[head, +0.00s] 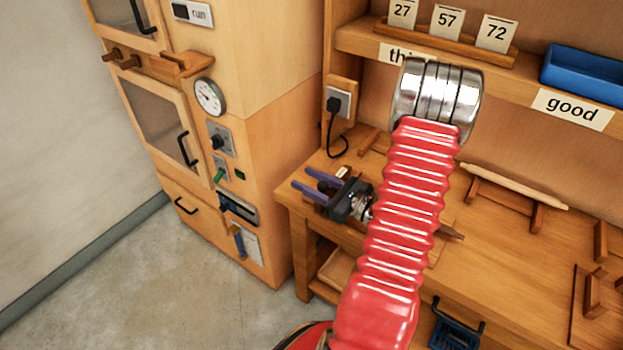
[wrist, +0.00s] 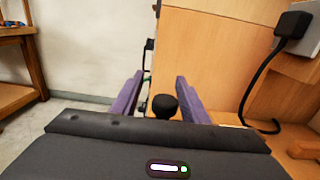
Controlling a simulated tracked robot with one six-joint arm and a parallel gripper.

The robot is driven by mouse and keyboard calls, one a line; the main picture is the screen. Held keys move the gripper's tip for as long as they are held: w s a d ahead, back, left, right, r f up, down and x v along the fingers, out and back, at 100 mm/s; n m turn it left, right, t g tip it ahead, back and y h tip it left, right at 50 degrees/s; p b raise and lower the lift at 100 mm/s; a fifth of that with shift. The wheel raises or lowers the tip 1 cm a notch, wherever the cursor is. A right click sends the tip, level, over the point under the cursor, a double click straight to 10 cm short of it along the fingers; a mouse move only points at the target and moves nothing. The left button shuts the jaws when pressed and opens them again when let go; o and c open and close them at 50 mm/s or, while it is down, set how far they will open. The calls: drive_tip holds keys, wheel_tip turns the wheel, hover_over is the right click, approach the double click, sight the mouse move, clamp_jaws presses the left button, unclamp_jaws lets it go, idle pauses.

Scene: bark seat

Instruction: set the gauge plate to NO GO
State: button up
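I cannot make out a plate marked NO GO in either view. A round white dial gauge (head: 209,97) is on the wooden cabinet at left, and a small plate reading "run" (head: 193,12) is above it. My gripper (head: 303,178) is over the left end of the bench, its purple fingers pointing left toward the cabinet. In the wrist view my gripper (wrist: 160,78) has its fingers spread apart. A black round knob (wrist: 164,105) shows between them; I cannot tell how far away it is. My red arm hides part of the bench and shelf.
Below the dial are a black knob switch (head: 217,141), a green lever (head: 220,175) and a slotted panel (head: 238,208). A black plug (head: 334,104) with a hanging cord is behind my gripper. Floor is clear at left.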

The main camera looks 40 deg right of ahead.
drive_tip(key=shift+d, duration=0.1)
drive_tip(key=shift+s, duration=0.15)
drive_tip(key=s+d, duration=0.2)
drive_tip(key=s, duration=1.1)
drive_tip(key=shift+s+d, duration=0.15)
drive_tip(key=shift+d, duration=0.1)
idle(0.4)
